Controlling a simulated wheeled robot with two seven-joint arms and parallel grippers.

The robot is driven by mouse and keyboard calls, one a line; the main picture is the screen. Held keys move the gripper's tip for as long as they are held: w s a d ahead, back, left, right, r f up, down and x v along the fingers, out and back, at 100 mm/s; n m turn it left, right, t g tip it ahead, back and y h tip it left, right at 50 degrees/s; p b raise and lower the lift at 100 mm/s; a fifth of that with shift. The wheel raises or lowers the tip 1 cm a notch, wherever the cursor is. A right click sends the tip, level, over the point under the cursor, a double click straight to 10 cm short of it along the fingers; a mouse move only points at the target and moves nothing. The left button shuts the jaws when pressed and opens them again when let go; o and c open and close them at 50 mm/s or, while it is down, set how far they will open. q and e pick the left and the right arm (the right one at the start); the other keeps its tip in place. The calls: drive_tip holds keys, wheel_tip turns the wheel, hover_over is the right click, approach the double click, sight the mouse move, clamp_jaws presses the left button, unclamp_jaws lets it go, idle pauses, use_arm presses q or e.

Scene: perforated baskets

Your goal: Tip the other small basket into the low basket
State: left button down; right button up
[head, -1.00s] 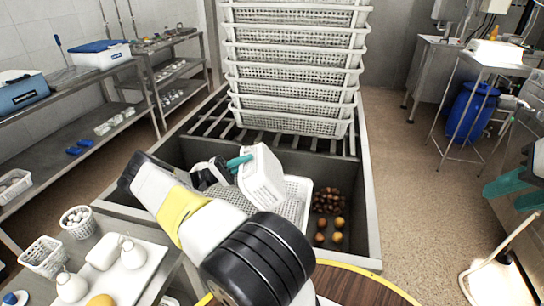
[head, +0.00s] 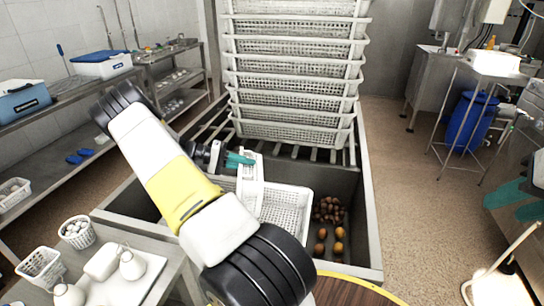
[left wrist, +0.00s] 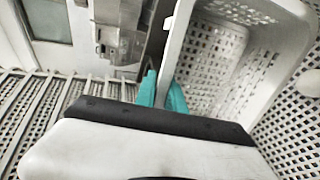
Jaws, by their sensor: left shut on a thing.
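My left gripper (head: 240,160), with teal fingers, is shut on the rim of a small white perforated basket (head: 250,190). It holds the basket over the left part of the white low basket (head: 290,212) in the grey trough. In the left wrist view the gripper (left wrist: 163,90) pinches the wall of the small basket (left wrist: 215,55). I see no contents in the visible part of its inside. The visible part of the low basket looks empty; its left side is hidden. My right gripper (head: 515,202) is at the right edge, its teal fingers apart and empty.
Brown round items (head: 328,208) and several orange ones (head: 339,233) lie in the trough, right of the low basket. A tall stack of white baskets (head: 295,80) stands behind on a rack. Small baskets (head: 78,228) and a white board (head: 130,280) are at lower left.

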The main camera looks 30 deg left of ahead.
use_arm(q)
drive_tip(key=g+y, duration=0.2)
drive_tip(key=y, duration=0.1)
drive_tip(key=shift+w+d+r, duration=0.1)
drive_tip(key=shift+r, duration=0.3)
drive_tip(key=g+y, duration=0.1)
drive_tip(key=y, duration=0.1)
drive_tip(key=g+y, duration=0.1)
drive_tip(key=shift+r+g+y, duration=0.25)
drive_tip(key=shift+g+y, duration=0.05)
drive_tip(key=g+y, duration=0.2)
drive_tip(key=y, duration=0.1)
drive_tip(key=g+y, duration=0.1)
drive_tip(key=y, duration=0.1)
drive_tip(key=shift+r+g, duration=0.25)
drive_tip(key=shift+g, duration=0.05)
drive_tip(key=shift+r+g+y, duration=0.1)
drive_tip(key=shift+g+y, duration=0.5)
drive_tip(key=shift+y, duration=0.4)
drive_tip(key=w+d+f+m, duration=0.1)
drive_tip(key=d+m, duration=0.1)
drive_tip(key=d, duration=0.9)
drive_tip(key=w+d+f+m, duration=0.1)
drive_tip(key=d+m, duration=0.1)
drive_tip(key=d, duration=0.9)
drive_tip(key=w+d+f+m+t, duration=0.1)
drive_tip(key=d+f+m, duration=0.1)
drive_tip(key=d, duration=0.9)
drive_tip(key=shift+m, duration=0.5)
drive_tip(key=shift+r, duration=0.1)
